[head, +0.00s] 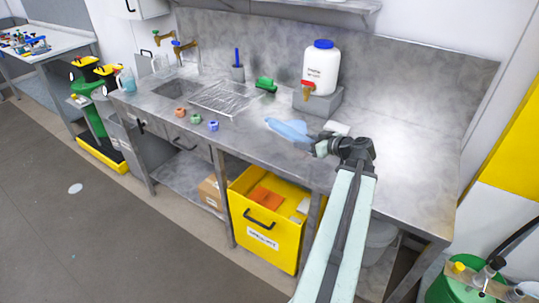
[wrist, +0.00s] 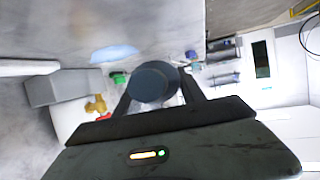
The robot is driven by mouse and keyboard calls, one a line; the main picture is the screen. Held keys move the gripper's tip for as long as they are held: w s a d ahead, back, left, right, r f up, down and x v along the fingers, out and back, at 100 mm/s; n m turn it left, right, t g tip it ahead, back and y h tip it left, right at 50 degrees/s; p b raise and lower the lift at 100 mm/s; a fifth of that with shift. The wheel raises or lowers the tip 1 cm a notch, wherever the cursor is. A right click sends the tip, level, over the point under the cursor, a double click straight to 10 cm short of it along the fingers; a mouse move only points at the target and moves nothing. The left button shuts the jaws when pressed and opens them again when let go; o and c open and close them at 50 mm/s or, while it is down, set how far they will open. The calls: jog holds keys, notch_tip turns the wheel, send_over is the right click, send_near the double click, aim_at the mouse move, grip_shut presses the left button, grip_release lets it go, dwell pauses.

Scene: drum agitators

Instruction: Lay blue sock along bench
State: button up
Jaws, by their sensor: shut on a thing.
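My gripper (head: 324,147) is over the front part of the steel bench (head: 400,165). In the wrist view the gripper (wrist: 155,92) is shut on a dark blue-grey, round-ended thing (wrist: 152,82), seen end on. Its length is hidden, so I cannot tell for sure that it is the sock. A light-blue, long flat shape (head: 288,128) lies on the bench just left of the gripper. It also shows in the wrist view (wrist: 115,53), apart from the fingers. I cannot tell whether it is cloth or liquid.
A white blue-capped bottle (head: 321,70) stands on a grey block (head: 316,102) behind. A small white piece (head: 338,128) lies by the gripper. A green scoop (head: 266,85), a wire rack (head: 225,97) and small coloured pieces (head: 196,118) are left. Bare bench lies right; a yellow bin (head: 264,241) stands below.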

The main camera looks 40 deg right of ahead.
jog(key=w+a, duration=0.2)
jog(key=w, duration=0.1)
jog(key=w+a+f+n+y+b, duration=0.1)
jog(key=w+a, duration=0.2)
jog(key=w, duration=0.1)
jog(key=w+a+n+y, duration=0.1)
jog(key=w+a, duration=0.2)
jog(key=w, duration=0.1)
jog(key=shift+a+f, duration=0.1)
jog(key=shift+f, duration=0.2)
jog(key=w+a+n+y+b, duration=0.1)
jog(key=w+a+y, duration=0.1)
jog(key=w+a, duration=0.55)
jog(key=b, duration=0.2)
send_over(282, 160)
jog(key=shift+w+a+f, duration=0.2)
jog(key=shift+f, duration=0.35)
jog(key=shift+w+a+f, duration=0.15)
jog(key=shift+f, duration=0.35)
jog(key=f+b, duration=0.3)
jog(key=f, duration=0.1)
jog(key=shift+s+d+b, duration=0.3)
jog(key=shift+s+d, duration=0.05)
jog(key=shift+r, duration=0.2)
jog(key=shift+f, duration=0.25)
jog(key=o, duration=1.5)
jog(key=shift+r, duration=0.15)
